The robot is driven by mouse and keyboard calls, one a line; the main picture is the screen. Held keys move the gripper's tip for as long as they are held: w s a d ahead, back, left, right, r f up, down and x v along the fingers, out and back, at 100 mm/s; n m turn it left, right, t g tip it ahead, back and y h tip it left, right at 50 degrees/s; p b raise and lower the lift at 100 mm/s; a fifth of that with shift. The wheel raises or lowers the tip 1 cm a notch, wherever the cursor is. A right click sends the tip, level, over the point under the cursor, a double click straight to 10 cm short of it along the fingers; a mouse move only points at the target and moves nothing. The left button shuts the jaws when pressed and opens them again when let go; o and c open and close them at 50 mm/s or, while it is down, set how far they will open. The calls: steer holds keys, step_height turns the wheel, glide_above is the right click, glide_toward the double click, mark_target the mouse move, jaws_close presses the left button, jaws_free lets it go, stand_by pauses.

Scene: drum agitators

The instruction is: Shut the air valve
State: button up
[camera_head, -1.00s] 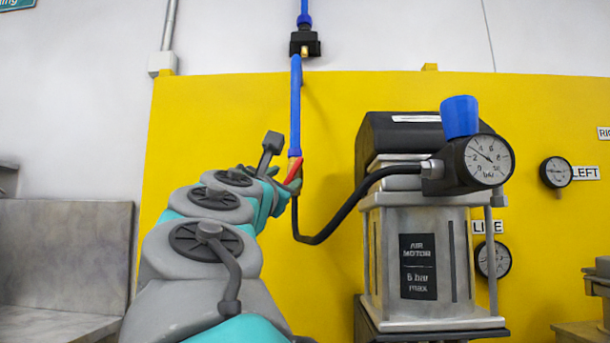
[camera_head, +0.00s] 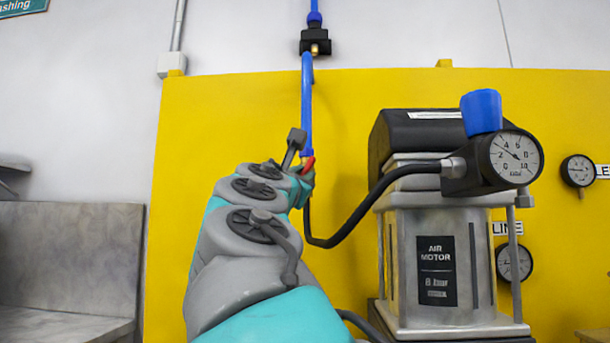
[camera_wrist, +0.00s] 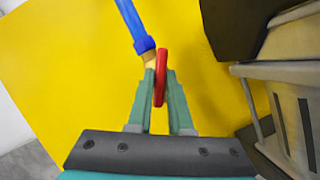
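The air valve's red lever (camera_wrist: 161,77) stands between the two teal fingertips of my gripper (camera_wrist: 161,82) in the wrist view. The tips lie close against its sides, and it looks gripped. The brass valve body (camera_wrist: 150,60) sits just left of the lever, at the lower end of the blue hose (camera_wrist: 132,22). In the head view only a small part of the red lever (camera_head: 308,165) shows beyond my arm, which hides most of the valve and fingers. A black hose (camera_head: 345,228) runs from below the valve to the air motor's gauge fitting.
The air motor (camera_head: 430,260) stands close right of my arm, with a pressure gauge (camera_head: 514,157) and blue regulator knob (camera_head: 482,111) on top. The yellow panel (camera_head: 220,120) is behind the valve. A grey bench (camera_head: 65,260) is at left.

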jaws_close()
steer(key=shift+m, duration=0.4)
steer(key=m, duration=0.2)
steer(key=m+g+h, duration=0.1)
steer(key=m, duration=0.1)
steer(key=shift+w+a+g+h, duration=0.1)
steer(key=shift+a+g+h, duration=0.05)
steer(key=shift+g+h, duration=0.15)
steer(key=shift+m+g, duration=0.4)
steer(key=shift+m, duration=0.9)
steer(key=shift+m+h, duration=0.3)
steer(key=shift+m, duration=0.2)
steer(key=shift+m+g, duration=0.4)
steer(key=shift+m, duration=0.1)
steer(key=o, duration=0.5)
jaws_free()
steer(key=shift+r, duration=0.1)
